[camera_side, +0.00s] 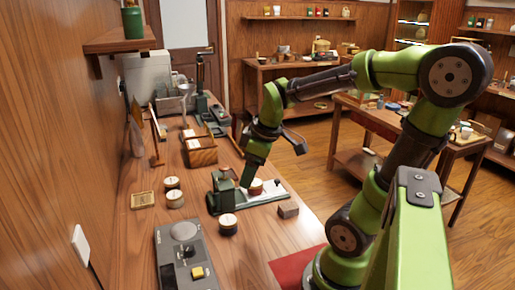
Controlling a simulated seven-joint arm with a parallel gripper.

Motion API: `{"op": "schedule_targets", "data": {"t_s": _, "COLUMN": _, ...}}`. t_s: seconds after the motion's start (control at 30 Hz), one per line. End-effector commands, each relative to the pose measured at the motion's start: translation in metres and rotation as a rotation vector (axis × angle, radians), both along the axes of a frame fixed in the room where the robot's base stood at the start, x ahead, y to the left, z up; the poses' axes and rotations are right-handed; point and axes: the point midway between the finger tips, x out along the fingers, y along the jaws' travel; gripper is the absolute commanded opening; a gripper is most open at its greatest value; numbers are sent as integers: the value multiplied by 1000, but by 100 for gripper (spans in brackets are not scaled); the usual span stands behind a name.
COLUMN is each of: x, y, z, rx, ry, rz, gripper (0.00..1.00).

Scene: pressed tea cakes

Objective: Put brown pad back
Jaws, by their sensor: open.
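A small brown block (288,209), which may be the brown pad, lies on the wooden bench near its right edge, just in front of a dark green device with a long base (222,196). My gripper (248,184) points down over that device, left of and behind the block and apart from it. It is open, though its fingertips are small and partly lost against the green device. A reddish-brown round piece with a light top (256,187) sits beside the fingertips. I cannot tell whether they touch it.
Round tins stand on the bench (173,190), one in front of the device (228,224). A grey control panel (184,255) is at the front, a wooden box (200,152) behind. A small tan tray (142,200) lies by the left wall. A red mat (292,267) is front right.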

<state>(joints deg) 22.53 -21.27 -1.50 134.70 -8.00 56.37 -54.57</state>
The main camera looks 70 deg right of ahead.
Motion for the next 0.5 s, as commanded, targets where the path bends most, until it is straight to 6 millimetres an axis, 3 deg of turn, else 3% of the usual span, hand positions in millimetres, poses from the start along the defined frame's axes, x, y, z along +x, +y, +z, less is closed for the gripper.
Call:
{"op": "schedule_targets", "data": {"t_s": 0.03, "x": 1, "y": 25, "z": 11, "rx": 44, "ry": -63, "rz": -59, "gripper": 71}}
{"op": "schedule_targets", "data": {"t_s": 0.2, "x": -7, "y": 89, "z": 34, "rx": 261, "ry": -200, "rz": -288, "gripper": 71}}
{"op": "schedule_targets", "data": {"t_s": 0.33, "x": -16, "y": 116, "z": 43, "rx": 393, "ry": -239, "rz": -396, "gripper": 71}}
{"op": "schedule_targets", "data": {"t_s": 0.5, "x": -21, "y": 127, "z": 46, "rx": 462, "ry": -249, "rz": -454, "gripper": 71}}
